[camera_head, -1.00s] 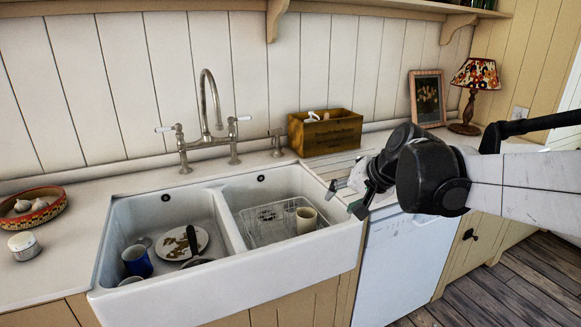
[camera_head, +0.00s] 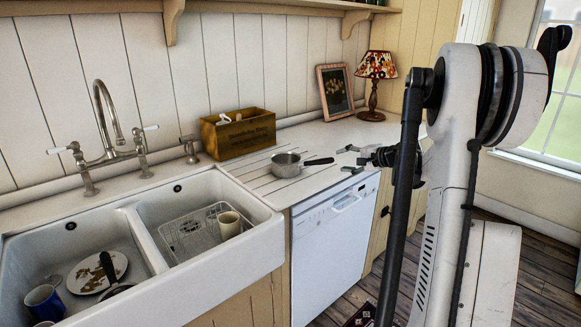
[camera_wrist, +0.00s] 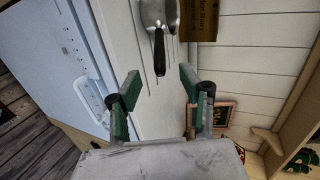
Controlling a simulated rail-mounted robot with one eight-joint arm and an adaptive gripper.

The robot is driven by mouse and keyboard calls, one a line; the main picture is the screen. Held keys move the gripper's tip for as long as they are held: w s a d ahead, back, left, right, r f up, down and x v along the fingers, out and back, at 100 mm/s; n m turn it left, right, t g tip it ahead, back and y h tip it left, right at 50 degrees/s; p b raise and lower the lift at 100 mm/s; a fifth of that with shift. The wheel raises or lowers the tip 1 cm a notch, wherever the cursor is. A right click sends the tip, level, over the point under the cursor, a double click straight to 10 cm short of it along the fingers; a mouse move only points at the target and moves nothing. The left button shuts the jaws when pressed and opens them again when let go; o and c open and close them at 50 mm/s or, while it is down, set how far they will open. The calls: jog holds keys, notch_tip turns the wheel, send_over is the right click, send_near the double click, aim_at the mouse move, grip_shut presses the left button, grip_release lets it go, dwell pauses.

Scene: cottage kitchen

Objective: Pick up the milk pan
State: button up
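The milk pan (camera_head: 285,165) is a small grey metal pan with a dark handle. It stands upright on the grooved worktop right of the sink, its handle pointing right toward my gripper. My gripper (camera_head: 346,160) is open and empty, just beyond the handle's end, fingers pointing left at it. In the wrist view the pan (camera_wrist: 151,13) is at the top, partly cut off by the frame. Its handle (camera_wrist: 160,55) points down toward the gap between my open fingers (camera_wrist: 158,80). The fingers do not appear to touch the handle.
A wooden box (camera_head: 238,133) stands behind the pan by the wall. A double sink (camera_head: 262,238) with dishes and a wire rack (camera_head: 190,235) is at left. A picture frame (camera_head: 335,92) and lamp (camera_head: 375,75) stand behind my gripper. A dishwasher (camera_head: 330,245) is below the worktop.

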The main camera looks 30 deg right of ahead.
aim_at(320, 162)
jog(key=x, duration=0.4)
jog(key=d+x, duration=0.1)
jog(key=x, duration=0.8)
jog(key=shift+w+d+f, duration=0.1)
jog(key=shift+w+f, duration=0.15)
jog(key=shift+w, duration=0.1)
jog(key=shift+c, duration=0.3)
grip_shut()
